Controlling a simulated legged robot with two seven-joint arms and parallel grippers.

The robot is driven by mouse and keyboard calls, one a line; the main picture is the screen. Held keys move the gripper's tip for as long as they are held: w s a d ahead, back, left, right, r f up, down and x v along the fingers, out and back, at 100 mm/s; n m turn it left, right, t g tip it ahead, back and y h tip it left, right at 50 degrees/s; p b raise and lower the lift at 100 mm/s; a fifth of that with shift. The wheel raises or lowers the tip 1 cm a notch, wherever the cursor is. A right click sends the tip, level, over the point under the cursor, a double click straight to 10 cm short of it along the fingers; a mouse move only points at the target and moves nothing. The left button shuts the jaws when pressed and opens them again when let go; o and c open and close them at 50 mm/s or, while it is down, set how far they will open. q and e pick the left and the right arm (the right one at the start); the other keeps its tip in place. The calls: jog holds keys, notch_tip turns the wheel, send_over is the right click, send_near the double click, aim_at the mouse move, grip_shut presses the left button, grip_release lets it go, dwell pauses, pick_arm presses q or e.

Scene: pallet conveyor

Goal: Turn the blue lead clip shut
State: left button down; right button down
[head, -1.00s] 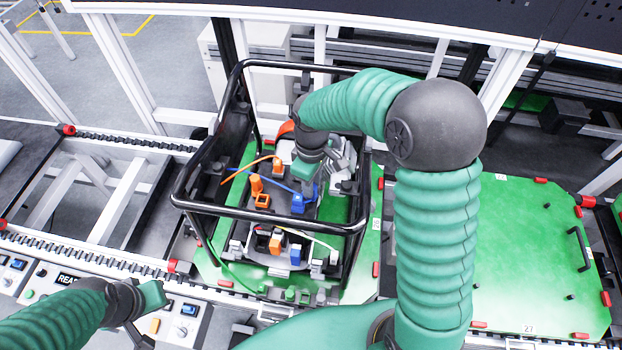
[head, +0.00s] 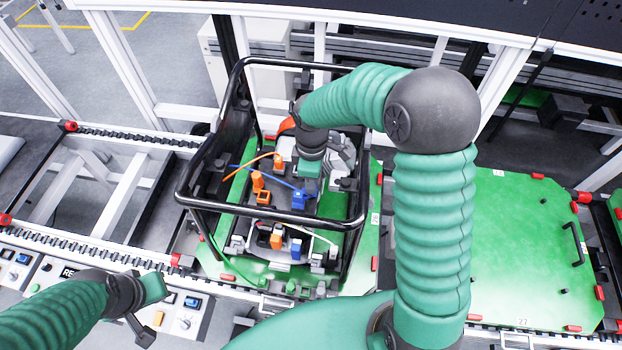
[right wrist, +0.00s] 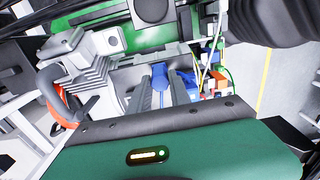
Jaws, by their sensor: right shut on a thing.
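The blue lead clip (head: 299,201) sits inside the black tubular frame, on the unit with orange and blue leads. In the right wrist view, a blue piece (right wrist: 160,76) lies between the two grey fingers of my right gripper (right wrist: 162,94). My right gripper (head: 307,187) points down at the blue clip and is shut on it. The fingertips are mostly hidden in the head view. The clip's turn angle is hard to tell. My left gripper (head: 150,300) is at the lower left, away from the unit; its jaws do not show clearly.
The black tubular frame (head: 270,213) rings the unit and my right arm reaches over it. Orange clips (head: 258,181) and a second blue clip (head: 296,249) stand close by. A green pallet (head: 520,250) lies bare at the right. Control panels (head: 185,318) line the front.

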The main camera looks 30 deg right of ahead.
jog(key=shift+w+d+r, duration=0.1)
jog(key=shift+w+r, duration=0.1)
jog(key=shift+w, duration=0.05)
jog(key=c, duration=1.3)
grip_release()
jog(key=shift+o, duration=0.5)
jog(key=shift+s+f, duration=0.15)
notch_tip(320, 180, up, 17)
jog(key=b, duration=0.3)
jog(key=shift+f, duration=0.1)
